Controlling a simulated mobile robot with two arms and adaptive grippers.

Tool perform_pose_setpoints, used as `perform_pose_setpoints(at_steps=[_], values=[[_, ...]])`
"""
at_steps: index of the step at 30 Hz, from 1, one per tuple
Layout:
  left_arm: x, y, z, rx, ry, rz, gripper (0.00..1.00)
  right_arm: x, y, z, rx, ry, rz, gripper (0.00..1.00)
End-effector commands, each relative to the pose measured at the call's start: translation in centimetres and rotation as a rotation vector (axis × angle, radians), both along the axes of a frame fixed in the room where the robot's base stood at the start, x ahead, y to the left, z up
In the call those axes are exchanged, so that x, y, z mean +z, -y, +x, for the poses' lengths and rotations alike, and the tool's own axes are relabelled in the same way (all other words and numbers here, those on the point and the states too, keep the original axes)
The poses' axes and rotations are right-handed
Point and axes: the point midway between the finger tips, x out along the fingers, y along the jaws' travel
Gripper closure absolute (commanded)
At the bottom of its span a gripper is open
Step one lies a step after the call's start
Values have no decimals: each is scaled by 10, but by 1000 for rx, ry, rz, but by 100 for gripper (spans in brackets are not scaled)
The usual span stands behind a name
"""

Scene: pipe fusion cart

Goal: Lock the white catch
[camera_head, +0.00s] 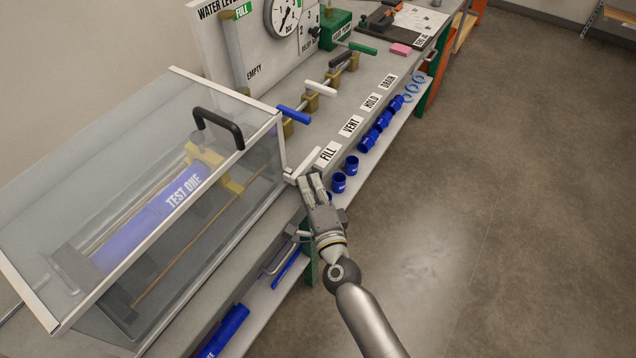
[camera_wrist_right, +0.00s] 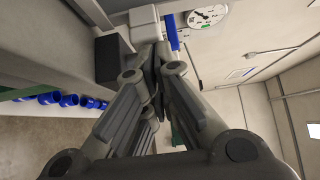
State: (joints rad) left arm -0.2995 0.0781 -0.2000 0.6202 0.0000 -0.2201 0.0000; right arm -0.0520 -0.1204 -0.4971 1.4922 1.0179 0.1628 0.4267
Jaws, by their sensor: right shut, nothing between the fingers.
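The clear test case (camera_head: 180,200) with a white frame and black handle stands at the left of the head view, its lid down over a blue pipe marked TEST ONE (camera_head: 165,207). The white catch (camera_head: 304,164) is a slanted white bar at the case's front right corner. My right gripper (camera_head: 312,180) is shut and empty, its fingertips right beside the catch. I cannot tell whether they touch it. In the right wrist view the closed fingers (camera_wrist_right: 158,57) point toward a white part (camera_wrist_right: 145,18) and a dark block (camera_wrist_right: 113,57). My left gripper is not in view.
Valves with blue (camera_head: 293,114), white (camera_head: 320,88) and green (camera_head: 362,48) handles stand along the bench behind the labels FILL, VENT, HOLD and DRAIN. Blue couplings (camera_head: 351,165) sit on the lower shelf. A gauge board (camera_head: 255,50) stands behind. The floor at right is clear.

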Motion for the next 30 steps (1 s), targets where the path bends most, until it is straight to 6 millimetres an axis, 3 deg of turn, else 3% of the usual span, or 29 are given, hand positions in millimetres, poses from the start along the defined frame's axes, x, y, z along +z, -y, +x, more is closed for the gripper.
perform_pose_setpoints(at_steps=[30], values=[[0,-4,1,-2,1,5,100,-1,-5,-1,7,-4,0,100]])
